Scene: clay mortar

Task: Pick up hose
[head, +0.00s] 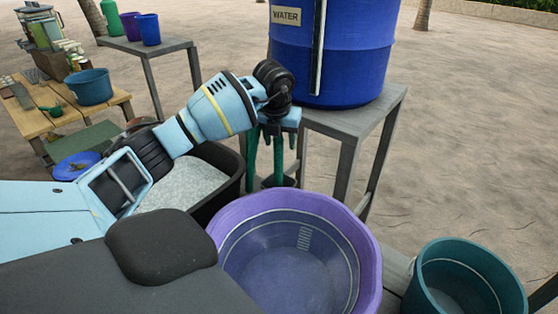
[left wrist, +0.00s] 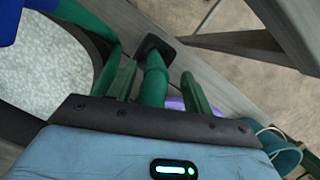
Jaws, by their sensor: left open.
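The green hose (head: 251,160) hangs in front of the grey stand below the blue water barrel (head: 335,50). In the left wrist view the hose (left wrist: 154,84) passes between the two fingers of my open left gripper (left wrist: 158,74). A dark square piece (left wrist: 157,47) is at its far end, and another green length curves up at the upper left. In the head view my left gripper (head: 278,128) points down over the hose and partly hides it. I cannot tell whether the fingers touch the hose. My right gripper is out of view.
A black tub (head: 232,192) of pale granular material stands left of the hose. A purple basin (head: 372,250) and a teal bucket (head: 432,262) stand in front. The grey stand (head: 345,122) is close to the gripper. Open sandy ground lies at right.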

